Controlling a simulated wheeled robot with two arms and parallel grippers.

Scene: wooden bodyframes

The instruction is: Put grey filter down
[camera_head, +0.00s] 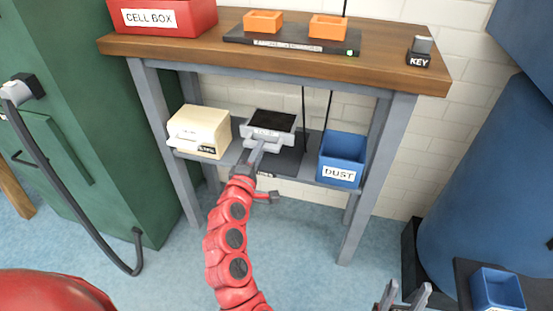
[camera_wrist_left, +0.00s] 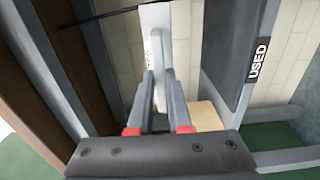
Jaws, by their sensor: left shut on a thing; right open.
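The grey filter (camera_head: 270,127), a light grey frame with a dark face, is at the lower shelf between the cream box and the blue bin. My left gripper (camera_head: 257,150) is shut on its near edge. In the left wrist view the filter (camera_wrist_left: 155,45) shows edge-on between the fingers (camera_wrist_left: 160,88). A dark grey tray (camera_head: 290,162) lies on the shelf beneath and behind it; its panel labelled USED (camera_wrist_left: 259,60) shows in the wrist view. The filter looks apart from the tray, but the exact gap is unclear. My right gripper (camera_head: 403,297) is open and empty at the bottom right.
The cream box (camera_head: 198,132) stands left on the lower shelf, the blue DUST bin (camera_head: 342,158) right. The wooden tabletop (camera_head: 390,72) above carries a red CELL BOX (camera_head: 160,17), orange holders (camera_head: 263,21) and a KEY block (camera_head: 420,52). Table legs flank the shelf.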

